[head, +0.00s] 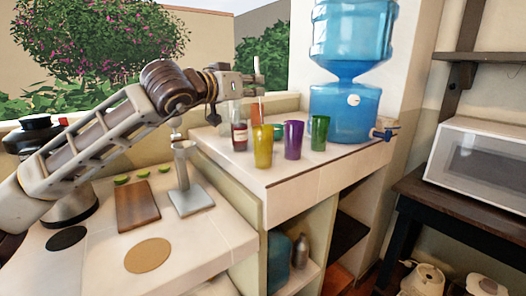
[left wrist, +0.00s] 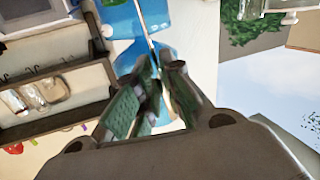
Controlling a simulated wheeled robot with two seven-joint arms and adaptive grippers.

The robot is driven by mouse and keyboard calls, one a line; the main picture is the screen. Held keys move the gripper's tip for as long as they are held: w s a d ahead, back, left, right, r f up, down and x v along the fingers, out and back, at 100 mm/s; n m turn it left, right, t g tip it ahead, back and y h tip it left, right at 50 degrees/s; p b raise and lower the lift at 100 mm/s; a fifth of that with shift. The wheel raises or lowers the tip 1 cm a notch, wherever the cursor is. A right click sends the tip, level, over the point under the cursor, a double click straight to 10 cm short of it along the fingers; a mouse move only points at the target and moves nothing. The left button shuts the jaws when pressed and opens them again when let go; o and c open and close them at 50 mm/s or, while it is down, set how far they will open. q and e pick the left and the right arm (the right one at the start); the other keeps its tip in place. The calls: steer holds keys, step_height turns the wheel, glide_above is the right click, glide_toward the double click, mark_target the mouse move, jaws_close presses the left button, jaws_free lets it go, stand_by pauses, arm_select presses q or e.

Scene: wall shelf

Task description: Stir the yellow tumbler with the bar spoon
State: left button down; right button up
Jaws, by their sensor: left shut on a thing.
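The yellow tumbler (head: 263,148) stands upright on the raised tiled counter, near its front left edge. My left gripper (head: 258,76) is above it, shut on the thin bar spoon (head: 257,68). The spoon points down toward the tumbler's mouth. Its lower end is not visible, and I cannot tell how deep it reaches inside. In the left wrist view, the dark green fingers (left wrist: 152,92) close around the thin spoon shaft (left wrist: 151,42). The yellow tumbler is not clearly visible there. My right gripper is not in view.
A purple tumbler (head: 293,141) and a green tumbler (head: 319,133) stand just right of the yellow one. The blue water dispenser (head: 348,112) stands behind right. A metal stand (head: 190,198) and cutting board (head: 137,206) occupy the lower counter.

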arm_select(q)
step_height(320, 180, up, 7)
steer(key=p, duration=0.5)
steer(key=shift+w+a, duration=0.25)
steer(key=shift+w, duration=0.05)
stand_by(0.6)
steer(key=shift+f, duration=0.1)
stand_by(1.1)
